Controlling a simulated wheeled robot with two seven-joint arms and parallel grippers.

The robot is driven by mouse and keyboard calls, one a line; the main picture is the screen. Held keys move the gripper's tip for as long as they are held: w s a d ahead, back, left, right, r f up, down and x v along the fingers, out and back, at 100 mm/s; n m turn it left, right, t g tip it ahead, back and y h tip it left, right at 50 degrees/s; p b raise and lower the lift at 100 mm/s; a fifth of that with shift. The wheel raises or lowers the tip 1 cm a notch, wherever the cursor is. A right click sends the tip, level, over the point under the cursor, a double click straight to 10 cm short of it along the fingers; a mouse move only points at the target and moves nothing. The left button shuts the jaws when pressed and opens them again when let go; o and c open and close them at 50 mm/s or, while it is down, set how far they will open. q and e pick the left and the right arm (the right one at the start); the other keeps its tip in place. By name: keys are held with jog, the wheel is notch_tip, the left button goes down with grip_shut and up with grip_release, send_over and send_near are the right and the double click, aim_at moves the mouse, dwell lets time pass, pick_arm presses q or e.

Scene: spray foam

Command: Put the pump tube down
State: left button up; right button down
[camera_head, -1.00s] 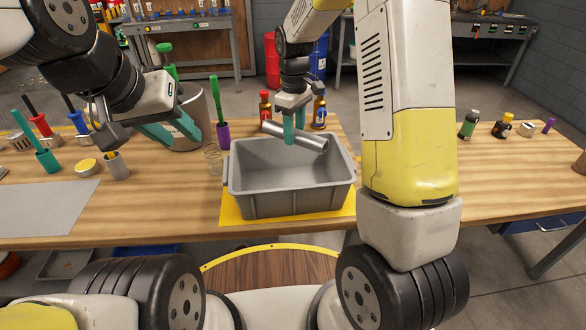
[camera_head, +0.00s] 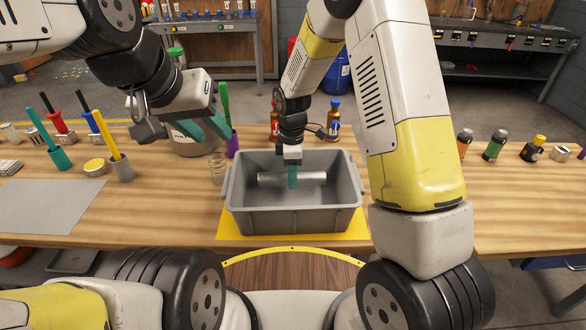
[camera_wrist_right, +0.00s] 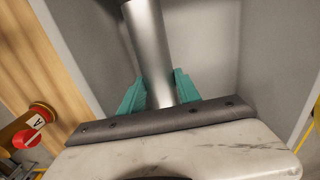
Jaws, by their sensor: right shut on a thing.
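The pump tube (camera_head: 312,179) is a silvery metal cylinder lying roughly level inside the grey bin (camera_head: 295,222). My right gripper (camera_head: 292,178) reaches down into the bin and is shut around the tube's middle. In the right wrist view the tube (camera_wrist_right: 146,45) runs between the two teal fingers of the gripper (camera_wrist_right: 160,92), with the bin's grey walls around it. Whether the tube touches the bin floor cannot be told. My left gripper (camera_head: 205,128) hangs at the left with its teal fingers apart, in front of a grey pot (camera_head: 196,147).
The bin stands on a yellow mat (camera_head: 240,238). Behind it are small bottles (camera_head: 334,118). A coiled spring (camera_head: 217,168) is by its left side. Tools in coloured holders (camera_head: 60,158) stand at the left, several bottles (camera_head: 494,146) at the right. The right front tabletop is clear.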

jog(key=shift+f, duration=2)
jog(key=shift+f, duration=0.1)
jog(key=c, duration=0.8)
grip_release()
jog(key=shift+c, duration=0.2)
